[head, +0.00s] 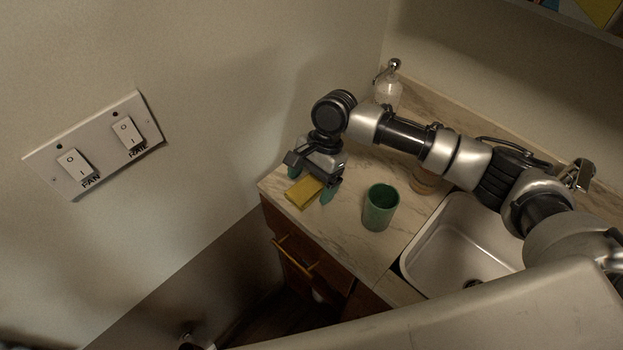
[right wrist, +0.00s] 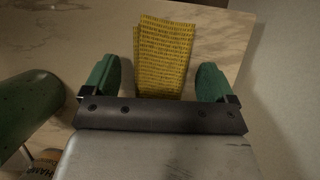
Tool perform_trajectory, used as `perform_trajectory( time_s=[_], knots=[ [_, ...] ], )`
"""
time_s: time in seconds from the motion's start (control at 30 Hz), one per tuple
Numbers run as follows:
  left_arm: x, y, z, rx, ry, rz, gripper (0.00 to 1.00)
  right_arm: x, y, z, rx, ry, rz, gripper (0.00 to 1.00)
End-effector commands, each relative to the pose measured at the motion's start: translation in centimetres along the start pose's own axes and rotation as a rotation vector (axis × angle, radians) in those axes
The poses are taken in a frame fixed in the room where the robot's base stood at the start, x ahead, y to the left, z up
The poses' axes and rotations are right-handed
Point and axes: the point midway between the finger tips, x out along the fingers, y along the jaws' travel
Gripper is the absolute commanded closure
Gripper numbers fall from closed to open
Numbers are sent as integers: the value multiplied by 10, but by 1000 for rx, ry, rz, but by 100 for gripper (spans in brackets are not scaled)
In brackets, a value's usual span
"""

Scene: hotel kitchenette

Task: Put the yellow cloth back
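The yellow cloth (head: 304,193) is a small folded block on the marble counter, near its front left corner. It also shows in the right wrist view (right wrist: 163,55), with a woven pattern. My right gripper (head: 311,184) points down at the cloth. Its green fingers stand apart on either side of the cloth's near end, with a gap on each side in the right wrist view (right wrist: 155,78). The gripper's palm hides the cloth's near end there. My left gripper is not in view.
A green cup (head: 380,207) stands on the counter right of the cloth; a sink (head: 455,250) lies farther right. A clear bottle (head: 388,92) stands at the back, and a brown item (head: 424,183) sits partly behind my arm. Drawers with a handle (head: 295,254) are below.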

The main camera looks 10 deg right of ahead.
Motion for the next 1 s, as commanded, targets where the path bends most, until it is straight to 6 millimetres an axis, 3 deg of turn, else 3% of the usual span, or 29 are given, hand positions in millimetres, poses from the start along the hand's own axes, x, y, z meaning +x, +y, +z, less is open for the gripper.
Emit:
perform_trajectory(
  time_s=[0.27,0.7,1.0],
  knots=[
    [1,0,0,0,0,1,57,-7,0,0,0,0,-2,13],
    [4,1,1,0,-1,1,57,-92,-1,0,0,1,-4,13],
    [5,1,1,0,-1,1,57,-120,0,0,1,-1,0,13]
  ],
)
